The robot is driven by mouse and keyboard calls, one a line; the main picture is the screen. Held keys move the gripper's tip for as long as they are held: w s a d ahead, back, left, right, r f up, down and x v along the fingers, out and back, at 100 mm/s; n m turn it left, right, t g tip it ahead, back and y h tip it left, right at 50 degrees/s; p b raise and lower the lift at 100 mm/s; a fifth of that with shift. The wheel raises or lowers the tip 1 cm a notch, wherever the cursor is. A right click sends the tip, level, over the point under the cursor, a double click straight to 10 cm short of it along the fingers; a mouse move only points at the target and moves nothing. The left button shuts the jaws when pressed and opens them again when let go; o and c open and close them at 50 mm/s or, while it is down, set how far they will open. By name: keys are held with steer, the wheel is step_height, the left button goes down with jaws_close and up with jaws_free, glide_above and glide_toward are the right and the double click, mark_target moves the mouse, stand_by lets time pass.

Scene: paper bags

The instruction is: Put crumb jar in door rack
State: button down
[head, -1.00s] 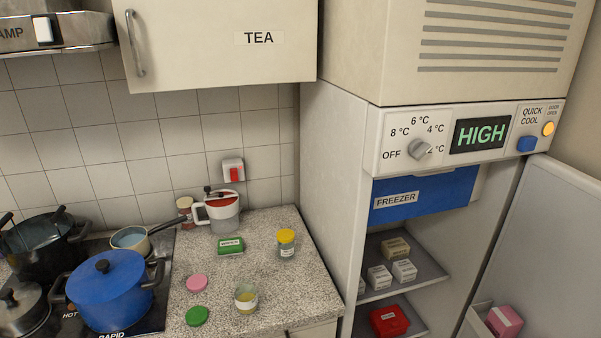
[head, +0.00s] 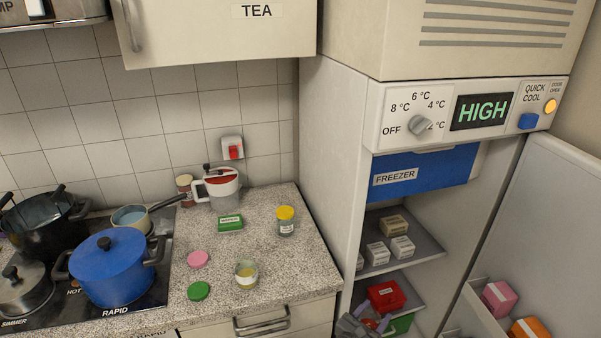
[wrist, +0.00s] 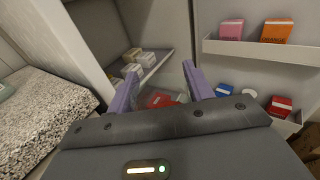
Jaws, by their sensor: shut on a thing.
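My gripper (wrist: 161,92), with purple fingers, is in front of the open fridge; in the head view it shows at the bottom edge (head: 368,323). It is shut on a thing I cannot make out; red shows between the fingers. The fridge door's upper rack (wrist: 238,50) holds a pink carton (wrist: 231,29) and an orange carton (wrist: 277,31). A lower rack (wrist: 287,127) holds small blue, white and red things. A clear jar with a yellow lid (head: 286,220) stands on the counter; its label is unreadable, and I cannot tell which jar is the crumb jar.
The fridge shelf (head: 425,250) holds small cartons; a red container (head: 385,295) sits on the shelf below. The counter (head: 300,265) holds an open jar (head: 246,275), pink and green lids and a green box (head: 230,222). A blue pot (head: 112,265) stands on the hob.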

steer(key=shift+w+d+f+n+t+y, duration=0.1)
steer(key=shift+w+d+n+t+y, duration=0.1)
steer(key=shift+n+t+y, duration=0.1)
steer(key=shift+w+a+f+n+t+y, duration=0.1)
steer(key=shift+w+f+n+t+y, duration=0.15)
steer(key=shift+n+t+y, duration=0.2)
steer(key=shift+w+a+f+n+t+y, duration=0.1)
steer(key=shift+f+n+t+y, duration=0.2)
steer(key=shift+y, duration=0.25)
steer(key=a+f+n+y, duration=0.1)
steer(key=f+n+y, duration=0.1)
steer(key=a+f+n+t+y, duration=0.1)
steer(key=f+y, duration=0.1)
steer(key=y, duration=0.1)
steer(key=a+f+n+t+y, duration=0.1)
steer(key=f+n+y, duration=0.1)
steer(key=y, duration=0.1)
steer(key=shift+s+a+f+n, duration=0.3)
steer(key=shift+a+n, duration=0.05)
steer(key=shift+s+a+f+n+y, duration=0.2)
steer(key=shift+a+n+y, duration=0.15)
steer(key=shift+y, duration=0.15)
steer(key=shift+w, duration=0.1)
